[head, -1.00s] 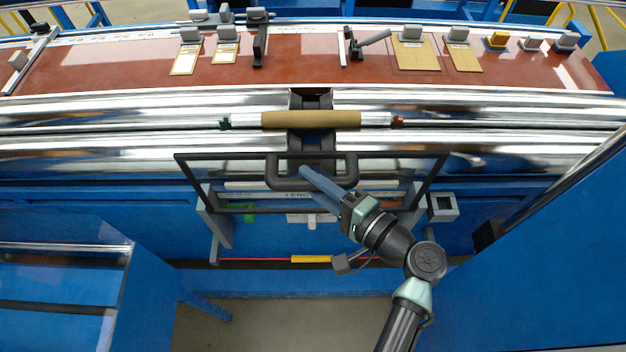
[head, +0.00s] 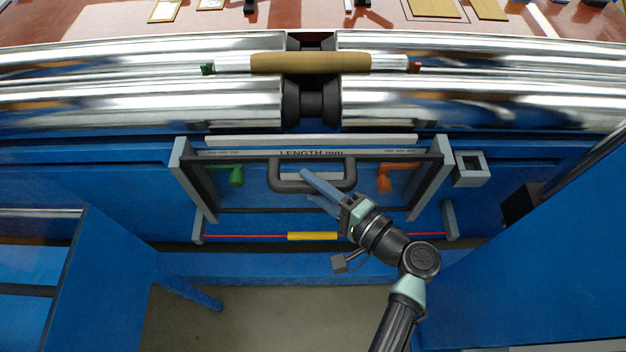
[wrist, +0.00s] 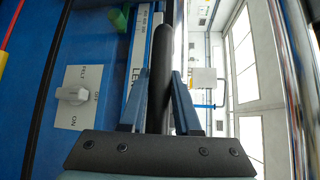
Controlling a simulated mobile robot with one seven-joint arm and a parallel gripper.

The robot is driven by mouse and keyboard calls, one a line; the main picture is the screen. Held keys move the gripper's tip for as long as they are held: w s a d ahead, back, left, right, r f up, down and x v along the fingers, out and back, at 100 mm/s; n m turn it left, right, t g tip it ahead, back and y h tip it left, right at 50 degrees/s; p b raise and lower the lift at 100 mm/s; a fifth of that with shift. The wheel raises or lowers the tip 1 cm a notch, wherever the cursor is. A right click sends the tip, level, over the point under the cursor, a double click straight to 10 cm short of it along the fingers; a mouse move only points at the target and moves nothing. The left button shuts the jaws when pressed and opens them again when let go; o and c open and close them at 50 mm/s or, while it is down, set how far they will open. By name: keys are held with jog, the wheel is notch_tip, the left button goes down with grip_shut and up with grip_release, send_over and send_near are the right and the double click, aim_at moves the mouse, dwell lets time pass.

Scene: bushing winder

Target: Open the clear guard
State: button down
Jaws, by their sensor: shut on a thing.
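The clear guard is a see-through pane in a black frame (head: 385,156), below the rollers and in front of the length scale. Its black U-shaped handle (head: 272,180) stands out from the middle of the frame. My gripper (head: 308,184) is shut on the handle's front bar. In the wrist view the dark handle bar (wrist: 161,65) runs between the two blue fingers of my gripper (wrist: 159,72). Grey side plates (head: 188,178) flank the guard. The exact tilt of the pane is hard to tell.
A brown-wrapped roll (head: 310,63) lies on the shiny rollers (head: 130,102). Green (head: 236,176) and orange (head: 384,183) levers sit behind the frame. A red rod with a yellow sleeve (head: 312,236) runs below. Blue cabinets (head: 540,240) stand either side; open floor (head: 270,310) lies between.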

jog(key=shift+f+b, duration=0.75)
jog(key=shift+f, duration=0.8)
jog(key=c, duration=0.6)
grip_release()
jog(key=shift+r, duration=0.1)
jog(key=shift+d, duration=0.1)
jog(key=b+v, duration=0.1)
jog(key=v, duration=1.2)
